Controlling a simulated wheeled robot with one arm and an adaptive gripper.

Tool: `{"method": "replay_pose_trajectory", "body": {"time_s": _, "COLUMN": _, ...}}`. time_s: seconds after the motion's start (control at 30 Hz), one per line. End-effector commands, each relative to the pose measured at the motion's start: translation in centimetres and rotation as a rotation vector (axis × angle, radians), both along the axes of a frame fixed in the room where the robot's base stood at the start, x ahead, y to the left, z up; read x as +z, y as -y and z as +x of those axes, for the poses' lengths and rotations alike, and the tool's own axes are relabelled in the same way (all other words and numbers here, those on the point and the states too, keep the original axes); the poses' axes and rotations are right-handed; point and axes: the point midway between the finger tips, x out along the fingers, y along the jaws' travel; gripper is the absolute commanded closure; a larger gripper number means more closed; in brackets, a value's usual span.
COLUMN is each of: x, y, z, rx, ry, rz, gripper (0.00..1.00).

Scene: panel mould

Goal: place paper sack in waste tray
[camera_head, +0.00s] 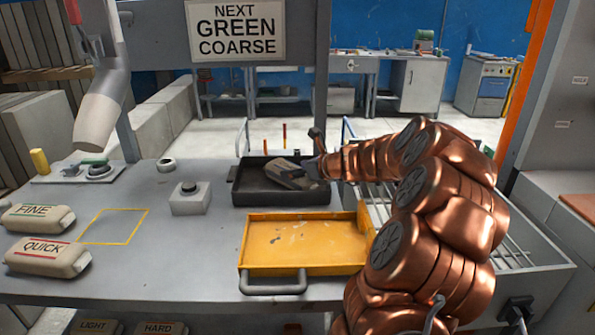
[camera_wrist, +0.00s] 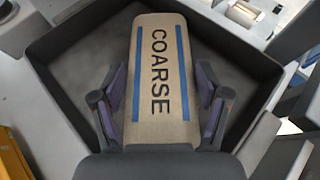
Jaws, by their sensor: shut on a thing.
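The paper sack (camera_wrist: 157,85) is tan with blue stripes and the word COARSE in the wrist view. My gripper (camera_wrist: 160,103) has a finger on each side of it and is shut on it. In the head view the sack (camera_head: 287,176) is at the black waste tray (camera_head: 240,195), tilted within the tray's outline, with my gripper (camera_head: 310,170) at its right end. The tray's dark floor and walls (camera_wrist: 75,50) surround the sack in the wrist view. I cannot tell whether the sack touches the tray floor.
A yellow tray (camera_head: 300,247) stands in front of the black tray. Sacks marked FINE (camera_head: 37,217) and QUICK (camera_head: 47,257) lie at the left, beside a yellow outlined square (camera_head: 113,227). A button box (camera_head: 190,198) stands left of the black tray. A sign (camera_head: 236,30) reads NEXT GREEN COARSE.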

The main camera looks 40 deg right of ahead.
Motion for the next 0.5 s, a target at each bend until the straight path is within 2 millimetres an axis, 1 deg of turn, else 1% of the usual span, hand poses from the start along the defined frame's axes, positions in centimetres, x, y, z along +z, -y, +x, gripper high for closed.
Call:
{"method": "replay_pose_trajectory", "body": {"time_s": 0.33, "x": -0.25, "y": -0.01, "z": 0.0, "rx": 0.001, "ry": 0.001, "rz": 0.001, "gripper": 0.61}}
{"method": "replay_pose_trajectory", "body": {"time_s": 0.37, "x": -0.22, "y": 0.01, "z": 0.0, "rx": 0.0, "ry": 0.001, "rz": -0.001, "gripper": 0.22}}
{"method": "replay_pose_trajectory", "body": {"time_s": 0.5, "x": -0.21, "y": 0.02, "z": -0.02, "rx": 0.0, "ry": 0.001, "rz": 0.0, "gripper": 0.08}}
